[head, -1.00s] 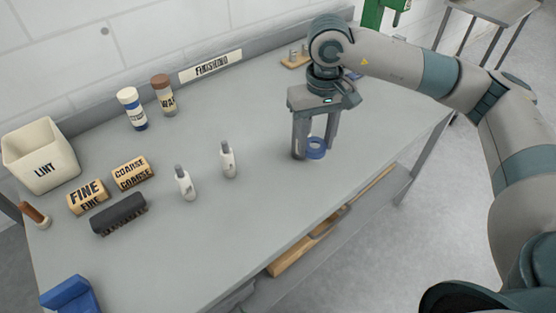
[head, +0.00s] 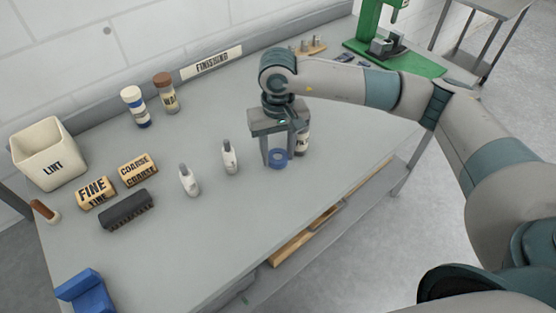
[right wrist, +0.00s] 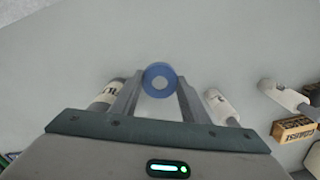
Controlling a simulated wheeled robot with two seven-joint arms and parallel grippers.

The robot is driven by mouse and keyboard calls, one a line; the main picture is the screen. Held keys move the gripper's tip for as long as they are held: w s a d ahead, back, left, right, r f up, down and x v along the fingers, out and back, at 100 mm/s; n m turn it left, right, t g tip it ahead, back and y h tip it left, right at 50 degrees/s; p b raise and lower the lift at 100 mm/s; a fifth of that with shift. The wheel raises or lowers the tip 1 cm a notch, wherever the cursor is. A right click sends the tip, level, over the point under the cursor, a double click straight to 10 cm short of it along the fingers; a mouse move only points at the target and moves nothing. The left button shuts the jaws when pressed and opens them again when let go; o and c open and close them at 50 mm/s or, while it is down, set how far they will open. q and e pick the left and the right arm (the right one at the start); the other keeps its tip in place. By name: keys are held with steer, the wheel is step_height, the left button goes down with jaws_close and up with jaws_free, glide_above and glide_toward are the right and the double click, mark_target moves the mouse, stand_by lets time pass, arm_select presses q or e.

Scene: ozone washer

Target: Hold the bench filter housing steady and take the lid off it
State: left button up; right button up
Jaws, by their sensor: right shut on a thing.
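My right gripper (head: 279,160) is shut on a blue ring (head: 278,159), gripped by its sides between the fingertips. The ring also shows between the fingers in the right wrist view (right wrist: 160,76), with a light grey centre. I cannot tell whether the ring is a lid, or whether it touches the bench. No filter housing that I can identify shows in either view. My left gripper is not in view.
On the grey bench (head: 200,240), a labelled bottle (head: 302,143) stands close beside the right gripper. Two white bottles (head: 230,157) stand to the left, with labelled blocks (head: 95,192) and a lint bin (head: 48,153) beyond. A green machine (head: 380,40) stands at back right.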

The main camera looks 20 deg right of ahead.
mark_target(278, 162)
step_height(278, 162, down, 3)
steer(key=shift+s+r+p, duration=0.1)
steer(key=shift+r+p, duration=0.1)
steer(key=shift+p, duration=0.75)
steer(key=shift+f, duration=0.55)
steer(key=shift+f+b, duration=0.2)
steer(key=shift+b, duration=0.1)
steer(key=o, duration=1.2)
steer(key=shift+r, duration=0.1)
steer(key=shift+r, duration=0.1)
